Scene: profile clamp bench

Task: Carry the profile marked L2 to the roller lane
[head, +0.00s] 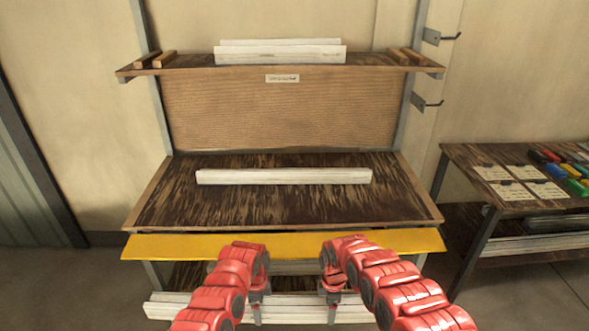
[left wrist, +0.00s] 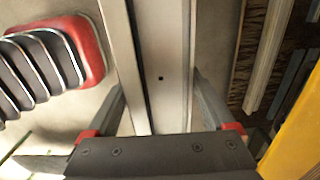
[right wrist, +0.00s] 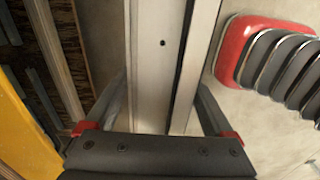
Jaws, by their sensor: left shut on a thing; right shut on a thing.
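A long white profile (head: 295,311) runs level across the bottom of the head view, low in front of the bench. My left gripper (head: 257,308) and my right gripper (head: 332,310) are both shut on it, side by side near its middle. The left wrist view shows the profile (left wrist: 165,60) between the left fingers, with a small dark hole in its face. The right wrist view shows it (right wrist: 160,60) between the right fingers. I cannot read any L2 mark on it. I cannot make out a roller lane in these views.
Another white profile (head: 285,176) lies on the dark bench top (head: 290,210), behind the yellow front edge (head: 180,247). More profiles (head: 280,55) lie on the upper shelf between wooden blocks. A side table (head: 470,157) with cards and coloured tools stands at right. Open floor shows at left.

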